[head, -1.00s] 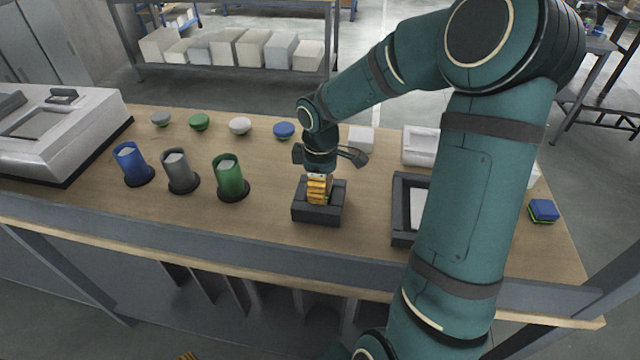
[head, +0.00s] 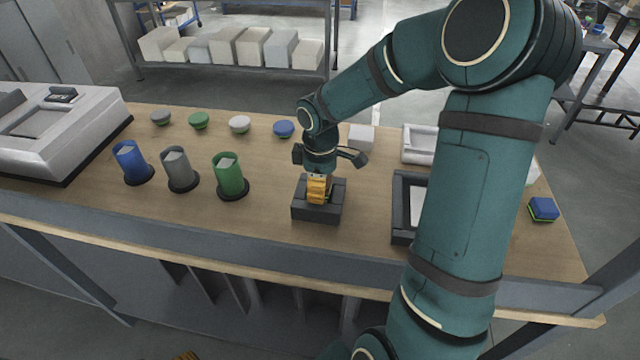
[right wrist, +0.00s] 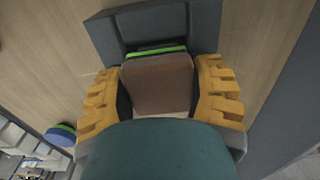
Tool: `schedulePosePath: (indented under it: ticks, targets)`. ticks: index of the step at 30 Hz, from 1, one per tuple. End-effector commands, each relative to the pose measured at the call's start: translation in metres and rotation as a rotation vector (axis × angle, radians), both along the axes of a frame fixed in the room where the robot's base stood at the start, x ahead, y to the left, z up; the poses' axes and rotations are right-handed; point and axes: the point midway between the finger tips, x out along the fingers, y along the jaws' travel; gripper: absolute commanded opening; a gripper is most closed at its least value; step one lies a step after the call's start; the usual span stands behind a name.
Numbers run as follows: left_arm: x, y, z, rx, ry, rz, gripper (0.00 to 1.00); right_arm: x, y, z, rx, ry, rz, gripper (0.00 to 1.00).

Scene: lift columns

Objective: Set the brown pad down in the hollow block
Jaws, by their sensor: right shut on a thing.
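The hollow block (head: 316,215) is a dark grey open box on the wooden table, near the middle of the head view. It also shows in the right wrist view (right wrist: 154,30). My right gripper (head: 319,190) points down into it, with its orange fingertips at the opening. In the right wrist view the fingers (right wrist: 160,92) are shut on the brown pad (right wrist: 157,82), one on each side. A green edge (right wrist: 155,51) shows beyond the pad, at the block's far wall. How deep the pad sits is hard to tell. My left gripper is not in view.
Blue (head: 132,163), grey (head: 180,170) and green (head: 230,176) cups stand left of the block. Several round lids lie behind them. A dark tray (head: 402,232) stands to the right, partly behind my arm. A blue pad (head: 543,208) lies at the far right.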

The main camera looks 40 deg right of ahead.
Motion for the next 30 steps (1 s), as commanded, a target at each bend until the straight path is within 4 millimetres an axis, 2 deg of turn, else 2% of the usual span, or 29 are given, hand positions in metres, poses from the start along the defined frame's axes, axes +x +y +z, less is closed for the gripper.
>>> schedulePosePath:
  ticks: [21, 22, 24, 25, 30]
  targets:
    - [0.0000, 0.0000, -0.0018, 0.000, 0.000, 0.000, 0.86, 0.0001, 0.0002, -0.0049, 0.000, 0.000, 0.000, 0.24]
    - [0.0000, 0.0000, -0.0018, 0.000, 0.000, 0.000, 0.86, 0.0001, 0.0002, -0.0049, 0.000, 0.000, 0.000, 0.66]
    - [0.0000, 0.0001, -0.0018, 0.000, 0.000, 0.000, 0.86, 0.0001, 0.0002, -0.0049, 0.000, 0.000, 0.000, 0.91]
    - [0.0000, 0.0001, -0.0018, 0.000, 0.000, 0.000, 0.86, 0.0001, 0.0002, -0.0049, 0.000, 0.000, 0.000, 0.95]
    - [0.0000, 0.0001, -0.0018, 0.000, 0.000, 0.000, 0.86, 0.0001, 0.0002, -0.0049, 0.000, 0.000, 0.000, 0.95]
